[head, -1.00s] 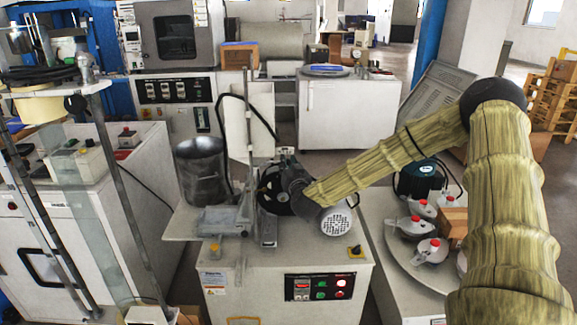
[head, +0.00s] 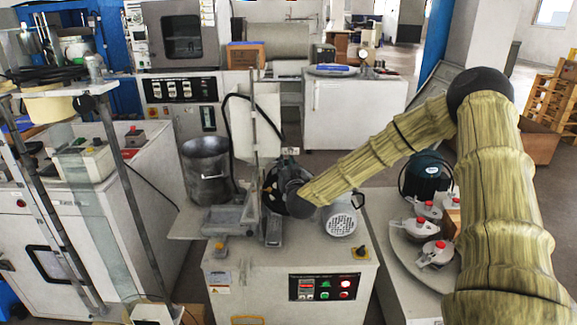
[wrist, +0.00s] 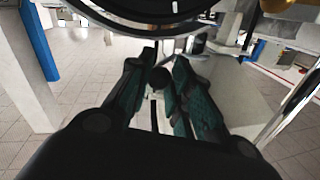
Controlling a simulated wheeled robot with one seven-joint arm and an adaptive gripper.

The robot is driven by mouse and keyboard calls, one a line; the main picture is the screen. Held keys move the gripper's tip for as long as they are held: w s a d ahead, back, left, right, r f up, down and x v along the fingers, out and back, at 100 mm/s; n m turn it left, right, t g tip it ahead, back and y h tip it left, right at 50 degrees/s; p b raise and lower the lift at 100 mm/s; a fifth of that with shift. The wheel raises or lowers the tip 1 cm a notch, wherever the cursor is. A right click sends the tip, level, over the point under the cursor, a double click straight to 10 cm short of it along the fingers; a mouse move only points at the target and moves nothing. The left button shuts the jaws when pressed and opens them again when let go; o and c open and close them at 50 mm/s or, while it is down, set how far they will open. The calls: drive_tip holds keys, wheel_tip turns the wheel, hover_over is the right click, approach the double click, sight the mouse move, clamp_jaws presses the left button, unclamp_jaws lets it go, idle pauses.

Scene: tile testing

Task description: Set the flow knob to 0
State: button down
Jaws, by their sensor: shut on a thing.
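In the wrist view my gripper (wrist: 163,62) has its two dark green fingers close together. A small dark round knob (wrist: 160,80) sits between them, and they are shut on it; it seems to be the flow knob. Its pointer and any scale marks cannot be read. In the head view my arm reaches to the middle of the testing machine. Its dark wrist end (head: 303,203) is beside the machine's black round part. My fingers and the knob are hidden there.
The white machine cabinet (head: 240,290) carries a grey motor (head: 341,224), a yellow-and-black switch (head: 361,253) and a black button panel (head: 323,287). A metal bucket (head: 207,172) stands left of the arm's end. A round tray (head: 408,252) with flasks is at right.

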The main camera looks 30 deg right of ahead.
drive_tip(key=c, duration=1.3)
unclamp_jaws()
drive_tip(key=shift+w+a, duration=0.1)
drive_tip(key=shift+a, duration=0.15)
drive_tip(key=shift+o, duration=0.2)
drive_tip(key=shift+d, duration=0.1)
drive_tip(key=v, duration=0.8)
